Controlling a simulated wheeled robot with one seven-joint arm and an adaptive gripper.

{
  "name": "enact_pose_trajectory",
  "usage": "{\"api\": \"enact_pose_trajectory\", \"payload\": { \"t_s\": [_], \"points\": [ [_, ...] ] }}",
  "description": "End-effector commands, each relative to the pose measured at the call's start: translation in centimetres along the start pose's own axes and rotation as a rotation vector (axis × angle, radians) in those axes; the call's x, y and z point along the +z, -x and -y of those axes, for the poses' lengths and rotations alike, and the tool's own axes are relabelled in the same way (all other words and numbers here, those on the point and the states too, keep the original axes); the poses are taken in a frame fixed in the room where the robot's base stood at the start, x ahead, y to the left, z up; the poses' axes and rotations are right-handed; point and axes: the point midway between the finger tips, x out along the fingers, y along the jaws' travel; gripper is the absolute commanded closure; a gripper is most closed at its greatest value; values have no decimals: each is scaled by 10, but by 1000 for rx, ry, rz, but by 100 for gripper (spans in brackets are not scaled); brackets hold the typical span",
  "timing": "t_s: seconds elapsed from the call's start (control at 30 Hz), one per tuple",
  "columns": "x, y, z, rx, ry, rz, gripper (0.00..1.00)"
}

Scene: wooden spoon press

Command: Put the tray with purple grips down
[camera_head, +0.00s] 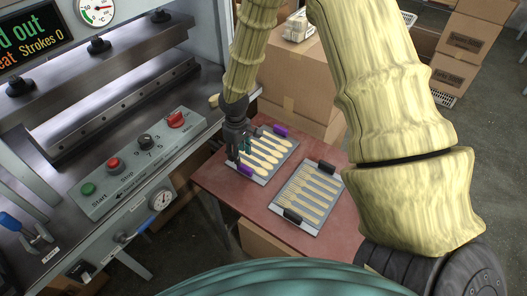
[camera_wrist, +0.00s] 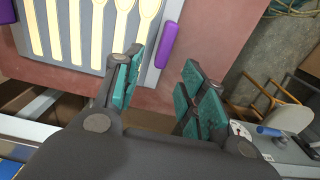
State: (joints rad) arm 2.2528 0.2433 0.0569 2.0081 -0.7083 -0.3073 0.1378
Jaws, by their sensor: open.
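The tray with purple grips (camera_head: 263,181) lies on the reddish table and holds a row of pale wooden spoons. One purple grip (camera_head: 280,131) is at its far end, and the other (camera_head: 245,170) is at its near end by my gripper (camera_head: 240,150). In the wrist view the tray (camera_wrist: 152,66) fills the upper left, with a purple grip (camera_wrist: 167,45) on its edge. My gripper (camera_wrist: 162,78) is open, its teal-padded fingers apart and nothing clamped between them. The purple grip shows just beyond the gap between the fingertips.
A second tray with black grips (camera_head: 304,219), also holding spoons, lies on the table (camera_head: 262,214) to the right. The press with its button panel (camera_head: 137,160) stands at left. Cardboard boxes (camera_head: 292,75) are behind the table. Bare table shows in front of the trays.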

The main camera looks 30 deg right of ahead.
Motion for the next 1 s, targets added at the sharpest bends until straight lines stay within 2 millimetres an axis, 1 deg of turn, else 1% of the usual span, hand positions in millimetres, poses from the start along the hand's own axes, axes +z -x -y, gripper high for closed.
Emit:
{"api": "enact_pose_trajectory", "payload": {
  "t_s": [0.13, 0.43, 0.8, 1.0],
  "points": [
    [1, -12, 0, 0, 2, 2, 59],
    [0, -22, 1, -1, 0, 0, 59],
    [-2, -56, 2, -1, 1, 1, 59],
    [-2, -67, 2, 0, 1, 0, 59]
  ]
}}
